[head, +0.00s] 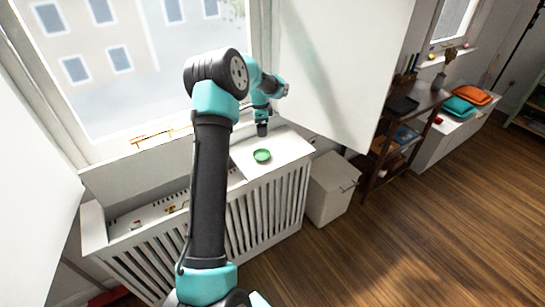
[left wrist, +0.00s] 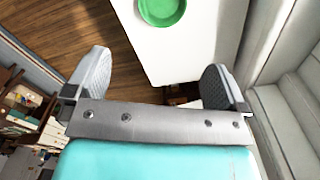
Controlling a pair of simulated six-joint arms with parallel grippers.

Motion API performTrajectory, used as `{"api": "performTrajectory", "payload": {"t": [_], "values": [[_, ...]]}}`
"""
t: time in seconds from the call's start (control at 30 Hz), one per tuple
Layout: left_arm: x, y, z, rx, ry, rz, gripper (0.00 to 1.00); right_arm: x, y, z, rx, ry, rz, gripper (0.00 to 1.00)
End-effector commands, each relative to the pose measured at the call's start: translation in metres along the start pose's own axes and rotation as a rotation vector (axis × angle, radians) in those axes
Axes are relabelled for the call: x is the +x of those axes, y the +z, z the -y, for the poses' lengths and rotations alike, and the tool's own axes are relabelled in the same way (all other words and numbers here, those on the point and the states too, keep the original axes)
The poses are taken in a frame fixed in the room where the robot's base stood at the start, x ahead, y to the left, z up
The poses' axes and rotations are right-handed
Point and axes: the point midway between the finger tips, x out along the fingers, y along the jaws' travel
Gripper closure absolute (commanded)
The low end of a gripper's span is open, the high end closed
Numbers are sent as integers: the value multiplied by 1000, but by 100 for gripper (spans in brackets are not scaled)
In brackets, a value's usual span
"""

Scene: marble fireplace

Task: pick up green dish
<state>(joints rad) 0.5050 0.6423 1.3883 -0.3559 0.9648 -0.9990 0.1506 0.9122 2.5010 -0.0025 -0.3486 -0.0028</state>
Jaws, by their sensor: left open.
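The green dish (head: 262,156) is small, round and shallow. It lies on the white top of the radiator cover (head: 287,148) below the window. In the left wrist view the dish (left wrist: 162,9) is at the top edge, partly cut off, on the white surface. My left gripper (head: 262,129) hangs just behind the dish in the head view, apart from it. In the left wrist view the left gripper (left wrist: 156,62) is open with nothing between its fingers, and the dish lies beyond the fingertips. My right gripper is not in view.
A white box (head: 331,190) stands right of the radiator cover. A large white panel (head: 340,70) rises behind it. A dark wooden shelf (head: 405,120) and orange and teal items on a low white cabinet are further right. The wooden floor at right is clear.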

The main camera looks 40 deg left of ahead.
Motion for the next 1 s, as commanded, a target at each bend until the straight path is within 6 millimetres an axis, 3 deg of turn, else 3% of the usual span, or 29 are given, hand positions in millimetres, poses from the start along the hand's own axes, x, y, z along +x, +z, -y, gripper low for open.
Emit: {"api": "performTrajectory", "payload": {"t": [0.1,0.47,0.67,1.0], "values": [[-11,10,7,11,-4,15,0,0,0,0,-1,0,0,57],[-8,10,7,12,-2,15,0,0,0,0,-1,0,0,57],[16,10,6,13,1,16,0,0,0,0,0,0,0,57],[75,11,6,11,1,16,0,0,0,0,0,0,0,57]]}}
